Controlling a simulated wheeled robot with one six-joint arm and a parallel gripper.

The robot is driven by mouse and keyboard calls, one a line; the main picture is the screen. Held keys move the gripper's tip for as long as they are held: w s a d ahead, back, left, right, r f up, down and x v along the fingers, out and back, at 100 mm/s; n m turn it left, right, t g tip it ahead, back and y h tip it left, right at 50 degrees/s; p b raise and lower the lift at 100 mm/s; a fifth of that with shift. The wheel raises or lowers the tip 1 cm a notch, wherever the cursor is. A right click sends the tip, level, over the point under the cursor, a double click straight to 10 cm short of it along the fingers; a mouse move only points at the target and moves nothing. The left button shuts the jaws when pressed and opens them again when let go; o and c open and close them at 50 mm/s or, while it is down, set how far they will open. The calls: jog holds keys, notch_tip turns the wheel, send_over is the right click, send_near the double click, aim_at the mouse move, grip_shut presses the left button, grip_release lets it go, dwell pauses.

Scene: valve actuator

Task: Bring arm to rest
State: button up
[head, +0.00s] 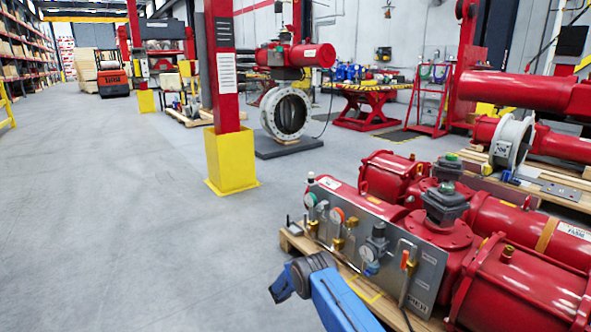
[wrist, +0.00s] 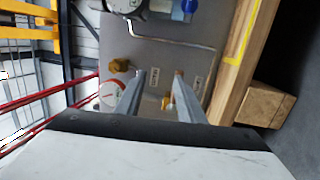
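My arm (head: 342,303), blue and dark grey, reaches in from the bottom of the head view, in front of the red valve actuator (head: 440,232) and its grey gauge panel (head: 427,275). In the wrist view my gripper (wrist: 158,77) has its two metal fingers apart, with bare panel and a small brass fitting (wrist: 167,103) showing between them. Nothing is held. I cannot tell whether the fingers touch the panel. My fingertips cannot be made out in the head view.
The actuator lies on a wooden pallet (head: 292,241), whose edge is close to my arm. A red post with a yellow base (head: 231,160) stands behind. Open grey floor (head: 130,220) lies to the left. A dial gauge (wrist: 112,93) is near my left finger in the wrist view.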

jog(key=s+d+r+m+g+y, duration=0.1)
jog(key=s+d+r+g, duration=0.3)
jog(key=r, duration=0.7)
jog(key=s+d+r+m+g+y, duration=0.15)
jog(key=s+d+r, duration=0.4)
jog(key=r, duration=0.65)
jog(key=s+d+r+m+g+y, duration=0.15)
jog(key=s+d+r+g, duration=0.35)
jog(key=r, duration=0.6)
jog(key=s+d+r+t+y, duration=0.1)
jog(key=s+d+r+y, duration=0.15)
jog(key=s+r, duration=0.5)
jog(key=s+d+r+y, duration=0.25)
jog(key=s+r, duration=0.25)
jog(key=s, duration=0.6)
jog(key=s+r+m+y, duration=0.1)
jog(key=s+r+y, duration=0.2)
jog(key=s, duration=1.1)
jog(key=s+a+f+t+y, duration=0.1)
jog(key=s+a+t+y, duration=0.1)
jog(key=s, duration=1)
jog(key=s+a+f+t+y, duration=0.1)
jog(key=s+a+t+y, duration=0.1)
jog(key=s, duration=1)
jog(key=shift+s+a+f+m+t+y, duration=0.25)
jog(key=shift+a+f+m+t+y, duration=0.15)
jog(key=shift+a+y, duration=0.35)
